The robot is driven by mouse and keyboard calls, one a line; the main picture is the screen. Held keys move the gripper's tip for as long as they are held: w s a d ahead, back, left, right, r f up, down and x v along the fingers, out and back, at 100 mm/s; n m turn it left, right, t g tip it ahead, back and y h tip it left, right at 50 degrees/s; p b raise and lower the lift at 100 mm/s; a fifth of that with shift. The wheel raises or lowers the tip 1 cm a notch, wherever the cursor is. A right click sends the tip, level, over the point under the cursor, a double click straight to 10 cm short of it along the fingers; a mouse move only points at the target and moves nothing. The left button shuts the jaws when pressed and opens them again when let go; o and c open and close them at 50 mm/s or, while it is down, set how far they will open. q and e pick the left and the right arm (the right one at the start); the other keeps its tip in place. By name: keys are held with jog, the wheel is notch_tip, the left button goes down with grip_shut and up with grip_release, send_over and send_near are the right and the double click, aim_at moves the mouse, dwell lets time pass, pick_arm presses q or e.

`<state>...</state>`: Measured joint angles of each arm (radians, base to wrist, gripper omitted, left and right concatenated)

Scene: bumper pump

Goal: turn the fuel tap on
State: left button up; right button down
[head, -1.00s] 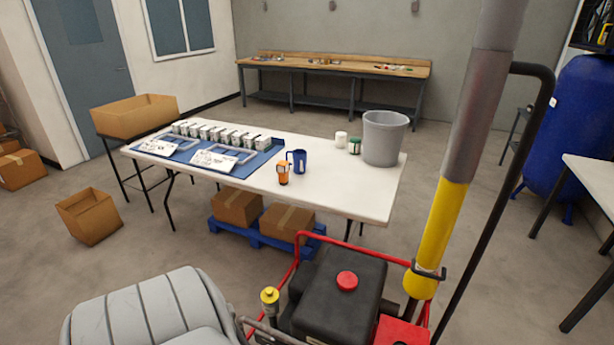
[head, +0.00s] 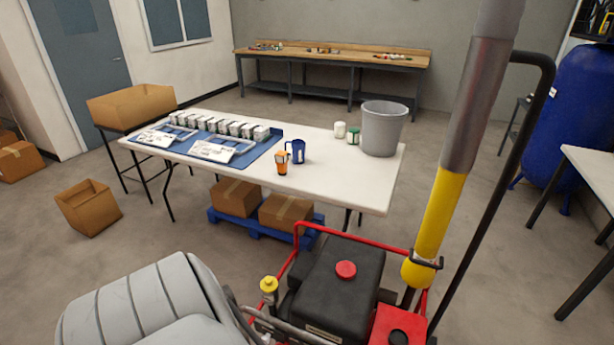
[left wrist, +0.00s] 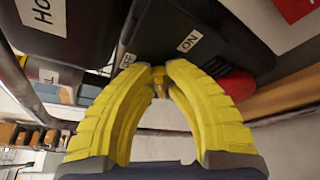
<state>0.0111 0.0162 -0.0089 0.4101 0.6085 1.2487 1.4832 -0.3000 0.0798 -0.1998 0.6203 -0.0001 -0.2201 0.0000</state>
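The fuel tap (left wrist: 160,72) is a small brass-yellow piece on the dark body of the machine in the left wrist view. A white ON label (left wrist: 189,41) is beside it to the right, and a small label, apparently OFF (left wrist: 127,60), is to the left. My left gripper (left wrist: 162,74) has its yellow fingertips close together, one on each side of the tap, seemingly shut on it. The fingers hide much of the tap. In the head view the machine has a black tank (head: 335,290) with a red cap (head: 346,269); neither gripper shows there.
A red tube frame (head: 352,233) edges the machine, with a tall grey and yellow pipe (head: 440,215) at its right. A white table (head: 345,185) behind holds a grey bucket (head: 382,130), mugs and boxes. A label starting HO (left wrist: 42,77) is near the gripper.

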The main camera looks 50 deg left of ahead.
pick_arm(q)
jog(key=o, duration=0.8)
jog(key=shift+v, duration=6)
